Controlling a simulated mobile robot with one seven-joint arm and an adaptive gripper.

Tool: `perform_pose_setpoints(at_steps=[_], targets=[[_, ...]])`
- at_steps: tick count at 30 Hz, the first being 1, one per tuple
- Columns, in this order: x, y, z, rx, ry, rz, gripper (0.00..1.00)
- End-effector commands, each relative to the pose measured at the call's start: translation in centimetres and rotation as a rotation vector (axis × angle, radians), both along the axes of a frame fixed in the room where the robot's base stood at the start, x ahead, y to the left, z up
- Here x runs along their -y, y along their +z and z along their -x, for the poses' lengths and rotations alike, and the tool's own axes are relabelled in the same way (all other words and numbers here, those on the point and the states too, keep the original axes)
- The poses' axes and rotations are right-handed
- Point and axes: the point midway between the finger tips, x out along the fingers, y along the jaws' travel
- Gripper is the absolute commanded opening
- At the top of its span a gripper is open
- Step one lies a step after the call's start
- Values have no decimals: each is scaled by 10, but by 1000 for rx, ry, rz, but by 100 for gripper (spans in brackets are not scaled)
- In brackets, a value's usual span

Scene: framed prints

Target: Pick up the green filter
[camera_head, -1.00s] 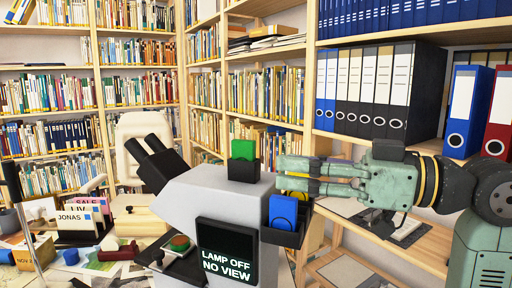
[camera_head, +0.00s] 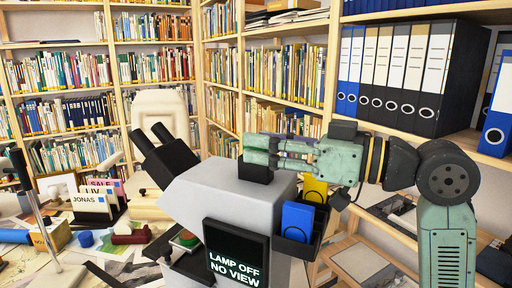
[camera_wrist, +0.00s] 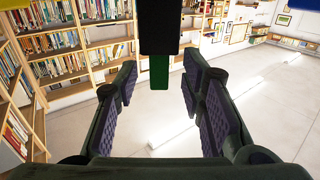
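The green filter (camera_wrist: 159,74) shows in the wrist view as a narrow green strip at the end of a black holder (camera_wrist: 159,28). It lies between my two spread fingers, with a gap on each side. In the head view my gripper (camera_head: 258,150) is at the black slot (camera_head: 255,172) on top of the grey microscope (camera_head: 222,190), and its fingers hide the green filter there. My gripper is open, with purple pads facing each other in the wrist view.
A yellow filter (camera_head: 314,190) and a blue filter (camera_head: 297,221) stand in black holders on the microscope's right side, below my gripper. A dark screen (camera_head: 236,254) reads "LAMP OFF NO VIEW". Shelves with binders (camera_head: 405,75) stand behind my arm.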

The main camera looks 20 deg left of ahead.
Motion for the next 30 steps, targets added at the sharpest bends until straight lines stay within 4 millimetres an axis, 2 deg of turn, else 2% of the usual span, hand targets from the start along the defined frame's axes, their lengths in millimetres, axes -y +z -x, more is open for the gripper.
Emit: perform_pose_setpoints(at_steps=[5, 13, 30], targets=[[-20, 1, -4, -1, -1, 0, 37], [-22, 0, -4, -1, -1, -1, 36], [-21, 0, -4, -1, -1, -1, 0]])
